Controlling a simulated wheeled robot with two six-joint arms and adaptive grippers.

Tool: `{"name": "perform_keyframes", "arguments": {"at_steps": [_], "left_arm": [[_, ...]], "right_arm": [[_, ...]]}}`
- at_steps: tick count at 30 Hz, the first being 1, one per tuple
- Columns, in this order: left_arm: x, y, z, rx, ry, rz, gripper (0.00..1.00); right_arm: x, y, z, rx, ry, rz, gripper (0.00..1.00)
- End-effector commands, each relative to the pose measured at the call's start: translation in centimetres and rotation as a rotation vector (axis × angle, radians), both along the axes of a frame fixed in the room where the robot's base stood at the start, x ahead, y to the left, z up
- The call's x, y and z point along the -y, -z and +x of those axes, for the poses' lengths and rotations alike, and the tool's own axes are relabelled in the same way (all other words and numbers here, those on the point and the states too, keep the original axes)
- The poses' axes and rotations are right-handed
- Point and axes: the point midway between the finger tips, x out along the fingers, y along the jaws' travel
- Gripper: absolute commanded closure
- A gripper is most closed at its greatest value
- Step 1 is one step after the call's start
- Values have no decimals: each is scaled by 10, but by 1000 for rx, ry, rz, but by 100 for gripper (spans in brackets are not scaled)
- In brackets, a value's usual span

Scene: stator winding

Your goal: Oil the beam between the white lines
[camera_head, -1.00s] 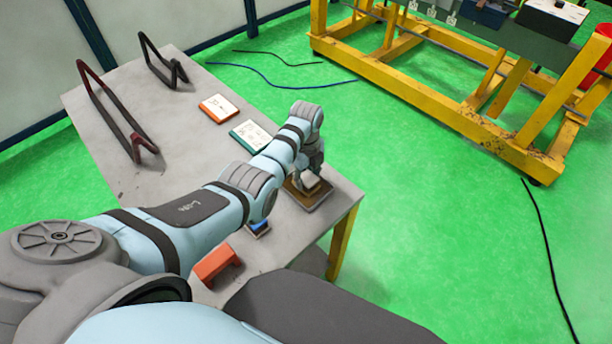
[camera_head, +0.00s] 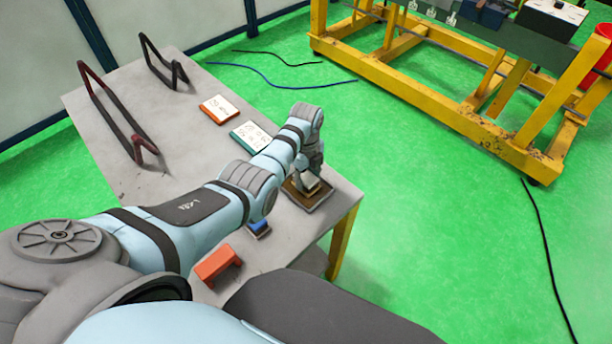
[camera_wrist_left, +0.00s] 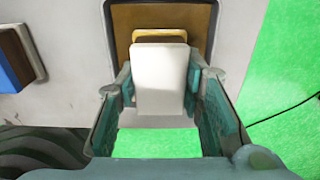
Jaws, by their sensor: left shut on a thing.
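My left gripper (camera_head: 310,175) points down at the near right corner of the grey table. It is shut on a pale block-like pad (camera_wrist_left: 160,80), which sits between its teal finger pads in the left wrist view. The pad is over a brown tray with a dark rim (camera_head: 322,203); the tray also shows in the left wrist view (camera_wrist_left: 119,20). A brown edge shows behind the pad's top; I cannot tell whether the pad touches the tray. A dark green beam (camera_head: 480,35) lies on a yellow frame at the upper right. I cannot make out white lines clearly. My right gripper is out of view.
The grey table (camera_head: 165,80) holds two dark bent frames (camera_head: 110,105), an orange-edged card (camera_head: 219,109), a green-edged card (camera_head: 250,134), a blue block (camera_head: 258,228) and an orange block (camera_head: 217,263). Green floor lies open between table and yellow frame (camera_head: 440,115), with cables on it.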

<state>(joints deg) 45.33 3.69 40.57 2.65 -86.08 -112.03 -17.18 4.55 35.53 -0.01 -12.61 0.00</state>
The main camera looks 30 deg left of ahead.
Motion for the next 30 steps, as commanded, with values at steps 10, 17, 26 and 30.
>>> {"name": "perform_keyframes", "arguments": {"at_steps": [10,17,26,30], "left_arm": [[0,-48,1,2,0,0,88],[0,-67,1,2,0,0,88],[0,-65,1,2,0,0,88],[0,-65,1,2,0,0,88]], "right_arm": [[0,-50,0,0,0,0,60],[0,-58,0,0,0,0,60],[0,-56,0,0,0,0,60],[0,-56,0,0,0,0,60]]}}
